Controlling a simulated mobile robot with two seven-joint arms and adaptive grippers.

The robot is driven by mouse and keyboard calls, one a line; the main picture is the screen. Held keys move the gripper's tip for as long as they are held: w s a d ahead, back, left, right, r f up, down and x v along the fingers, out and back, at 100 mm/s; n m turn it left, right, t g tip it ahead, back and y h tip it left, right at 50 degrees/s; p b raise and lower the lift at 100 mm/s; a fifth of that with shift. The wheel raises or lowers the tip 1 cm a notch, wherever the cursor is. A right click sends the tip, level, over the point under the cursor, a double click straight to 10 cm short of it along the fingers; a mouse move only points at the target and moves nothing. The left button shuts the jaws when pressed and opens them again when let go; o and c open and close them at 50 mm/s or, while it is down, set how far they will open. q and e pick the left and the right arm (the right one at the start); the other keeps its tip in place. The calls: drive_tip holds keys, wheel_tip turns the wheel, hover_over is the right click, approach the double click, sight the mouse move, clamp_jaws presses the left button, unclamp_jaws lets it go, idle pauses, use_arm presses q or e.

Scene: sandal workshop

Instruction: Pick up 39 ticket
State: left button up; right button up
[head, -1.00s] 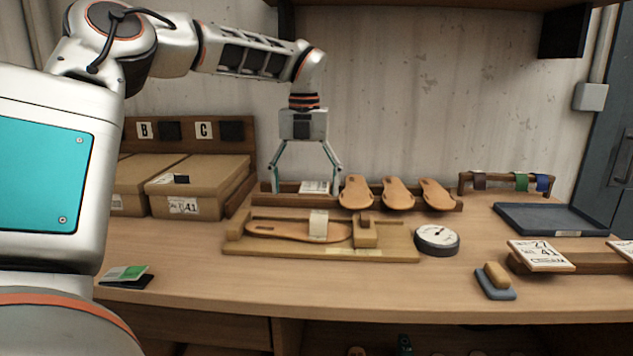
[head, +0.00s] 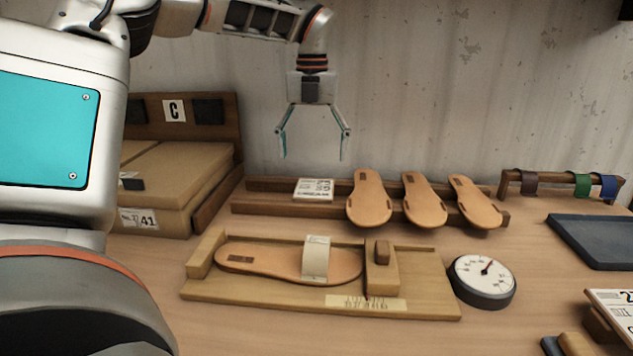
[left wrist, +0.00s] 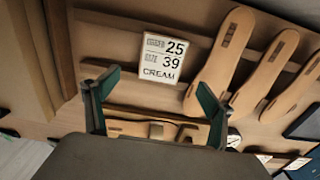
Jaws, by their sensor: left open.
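The 39 ticket (head: 314,189) is a small white card lying on the wooden rack at the back of the bench, left of the sandal soles. In the left wrist view the ticket (left wrist: 163,60) reads 25, 39 and CREAM. My left gripper (head: 313,157) is open and empty, pointing down above the ticket and apart from it. In the left wrist view its two fingers (left wrist: 155,98) stand apart, with the ticket beyond and between them. My right gripper is not in view.
Three tan soles (head: 424,200) lean on the rack just right of the ticket. A wooden jig (head: 430,285) holding a sole is in front, with a round gauge (head: 483,281) beside it. Cardboard boxes (head: 185,172) stand at the left.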

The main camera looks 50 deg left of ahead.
sight(314, 189)
use_arm(q)
drive_tip(key=shift+w+a, duration=0.1)
drive_tip(key=shift+w, duration=0.1)
drive_tip(key=shift+f, duration=3.85)
drive_tip(key=c, duration=1.2)
